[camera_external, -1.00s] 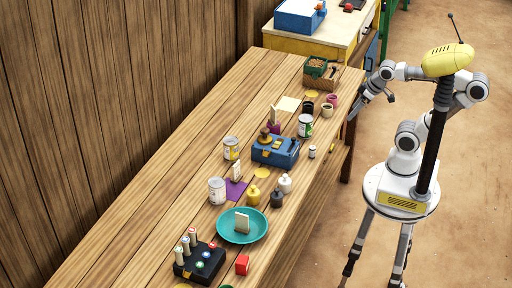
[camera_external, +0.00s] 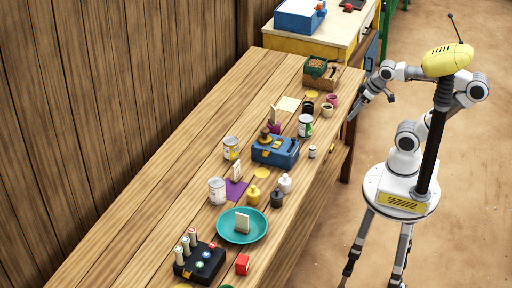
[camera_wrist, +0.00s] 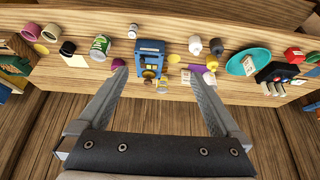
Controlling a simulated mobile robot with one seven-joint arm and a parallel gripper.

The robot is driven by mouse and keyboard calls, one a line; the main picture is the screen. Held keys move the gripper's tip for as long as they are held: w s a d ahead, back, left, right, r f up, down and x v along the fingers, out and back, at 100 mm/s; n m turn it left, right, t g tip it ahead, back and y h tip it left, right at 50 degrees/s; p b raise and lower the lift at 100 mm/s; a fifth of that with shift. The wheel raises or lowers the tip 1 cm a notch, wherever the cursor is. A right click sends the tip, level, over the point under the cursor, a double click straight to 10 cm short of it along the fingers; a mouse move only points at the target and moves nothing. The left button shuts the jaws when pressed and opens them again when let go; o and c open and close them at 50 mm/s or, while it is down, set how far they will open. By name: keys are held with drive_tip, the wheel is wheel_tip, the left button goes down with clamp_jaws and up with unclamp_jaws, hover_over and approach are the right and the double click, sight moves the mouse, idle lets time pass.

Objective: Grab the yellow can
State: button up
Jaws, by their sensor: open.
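The yellow can (camera_external: 231,148), silver with a yellow label, stands upright on the wooden table left of the blue box. In the wrist view the yellow can (camera_wrist: 162,86) shows small, between and beyond my finger tips, just below the blue box. My gripper (camera_wrist: 156,72) is open, with its two fingers spread wide and nothing between them. In the external view my gripper (camera_external: 371,100) hangs off the table's right edge, well apart from the can.
The blue box (camera_external: 275,150) stands right of the can. A green-labelled can (camera_external: 305,126), a white can (camera_external: 217,190), small bottles (camera_external: 285,183) and a teal plate (camera_external: 242,237) share the table. A plank wall (camera_external: 120,100) runs along the far side. Bare planks lie left of the can.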

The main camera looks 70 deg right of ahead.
drive_tip(key=w+d+f+n+g+h+b, duration=0.1)
drive_tip(key=w+d+f+n+h, duration=0.15)
drive_tip(key=w, duration=0.25)
drive_tip(key=w+d+f+n+g+h+b, duration=0.1)
drive_tip(key=w+f+n, duration=0.1)
drive_tip(key=w+n, duration=0.25)
drive_tip(key=n+t+h+b, duration=0.4)
drive_tip(key=n+t, duration=0.4)
drive_tip(key=n, duration=1.4)
approach(231, 144)
drive_tip(key=x, duration=0.4)
drive_tip(key=f+x, duration=0.1)
drive_tip(key=x, duration=0.3)
drive_tip(key=s+x, duration=0.1)
drive_tip(key=x, duration=0.4)
drive_tip(key=shift+s+d+f, duration=0.1)
drive_tip(key=shift+d+f, duration=0.05)
drive_tip(key=shift+d, duration=0.25)
drive_tip(key=c, duration=1.6)
